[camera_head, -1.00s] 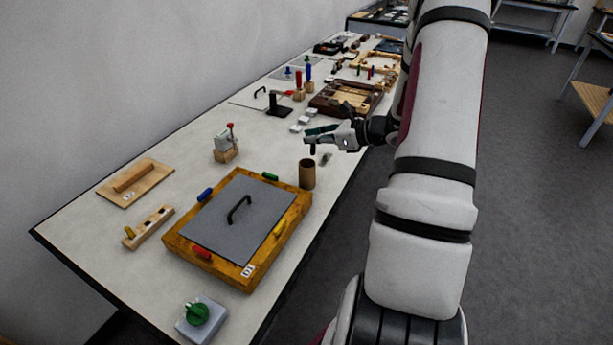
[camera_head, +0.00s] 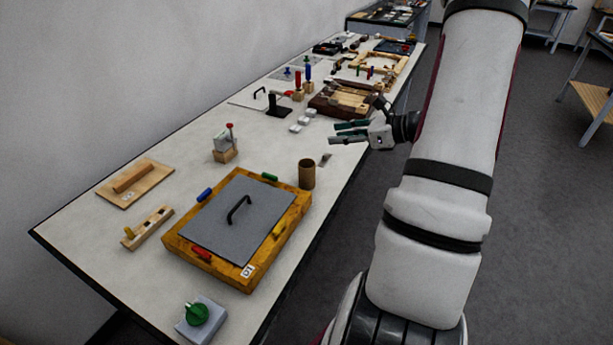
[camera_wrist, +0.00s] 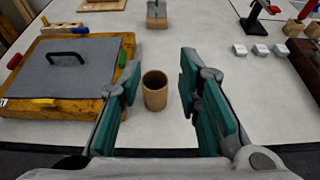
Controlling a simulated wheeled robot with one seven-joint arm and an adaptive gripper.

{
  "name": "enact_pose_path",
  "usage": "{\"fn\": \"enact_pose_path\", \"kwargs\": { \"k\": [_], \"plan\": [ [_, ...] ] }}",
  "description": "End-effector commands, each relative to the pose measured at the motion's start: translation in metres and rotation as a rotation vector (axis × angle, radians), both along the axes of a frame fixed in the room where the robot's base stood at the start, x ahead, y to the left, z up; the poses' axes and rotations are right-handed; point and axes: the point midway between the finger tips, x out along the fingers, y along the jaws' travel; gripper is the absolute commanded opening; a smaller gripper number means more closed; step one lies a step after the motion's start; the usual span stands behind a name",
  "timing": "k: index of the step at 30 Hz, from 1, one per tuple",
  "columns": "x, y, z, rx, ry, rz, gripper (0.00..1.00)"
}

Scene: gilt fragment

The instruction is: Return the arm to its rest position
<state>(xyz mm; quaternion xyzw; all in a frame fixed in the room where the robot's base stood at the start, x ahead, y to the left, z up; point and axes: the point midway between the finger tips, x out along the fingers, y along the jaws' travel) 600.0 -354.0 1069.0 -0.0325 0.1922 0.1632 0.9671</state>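My gripper (camera_head: 350,132) is over the right edge of the long white table, at the end of my arm. In the wrist view my gripper (camera_wrist: 160,105) shows its two green-padded fingers wide apart with nothing held between them. A brown cylindrical cup (camera_head: 307,174) stands upright on the table, nearer the camera than the gripper. In the wrist view the open-topped cup (camera_wrist: 155,92) appears between the fingers but beyond them, apart from both.
A wooden frame with a grey handled panel (camera_head: 237,215) lies near the table's front. A grey block with a green knob (camera_head: 198,318) is at the near corner. Small white blocks (camera_head: 300,124) and a dark wooden tray (camera_head: 322,106) lie farther back. Floor (camera_head: 545,230) to the right is clear.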

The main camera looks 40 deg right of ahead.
Motion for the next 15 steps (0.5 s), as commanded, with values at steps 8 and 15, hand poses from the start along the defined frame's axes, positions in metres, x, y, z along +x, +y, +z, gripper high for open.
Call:
{"fn": "enact_pose_path", "kwargs": {
  "k": [8,15],
  "plan": [
    [-0.026,-0.009,0.011,0.000,0.000,0.000,0.32],
    [-0.029,-0.010,0.013,0.000,0.000,0.001,0.32]
  ]
}}
